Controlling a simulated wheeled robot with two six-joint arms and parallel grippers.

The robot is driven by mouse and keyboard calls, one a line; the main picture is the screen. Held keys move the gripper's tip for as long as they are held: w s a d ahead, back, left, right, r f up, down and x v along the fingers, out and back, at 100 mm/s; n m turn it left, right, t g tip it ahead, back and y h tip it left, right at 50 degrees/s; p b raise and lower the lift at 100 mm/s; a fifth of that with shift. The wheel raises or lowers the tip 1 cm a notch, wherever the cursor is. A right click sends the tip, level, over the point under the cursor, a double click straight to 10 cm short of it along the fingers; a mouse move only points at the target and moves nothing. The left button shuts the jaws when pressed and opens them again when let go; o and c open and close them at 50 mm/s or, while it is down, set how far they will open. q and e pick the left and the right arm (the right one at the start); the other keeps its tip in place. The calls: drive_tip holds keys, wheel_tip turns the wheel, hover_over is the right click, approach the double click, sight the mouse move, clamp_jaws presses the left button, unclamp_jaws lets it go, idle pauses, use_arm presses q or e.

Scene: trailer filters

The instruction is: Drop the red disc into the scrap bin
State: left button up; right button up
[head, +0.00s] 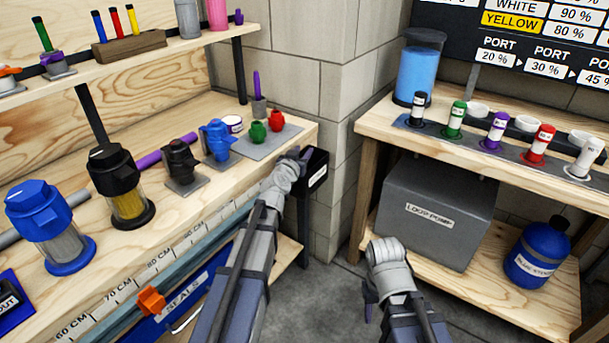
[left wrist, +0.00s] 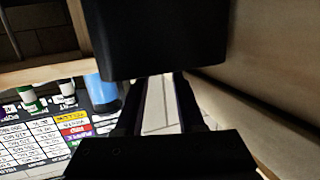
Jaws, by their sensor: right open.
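The scrap bin (head: 317,170) seems to be the small black box with a white label at the right end of the left bench. My left gripper (head: 303,154) is at its top rim, seen from behind in the head view. In the left wrist view, two dark fingers (left wrist: 160,105) show with a gap between them. A large black shape covers the top middle, and I cannot tell what it is. I do not see the red disc in either view. My right gripper (head: 369,301) is open and empty, low between the benches.
The right bench carries a blue tank (head: 419,70) and several labelled cylinders. A grey box (head: 437,208) sits on its lower shelf. Floor between the benches is clear.

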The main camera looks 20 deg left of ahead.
use_arm(q)
drive_tip(key=shift+a, duration=0.25)
drive_tip(key=s+r+p, duration=0.1)
drive_tip(key=s, duration=0.6)
drive_tip(key=shift+s, duration=0.4)
drive_tip(key=shift+d, duration=0.1)
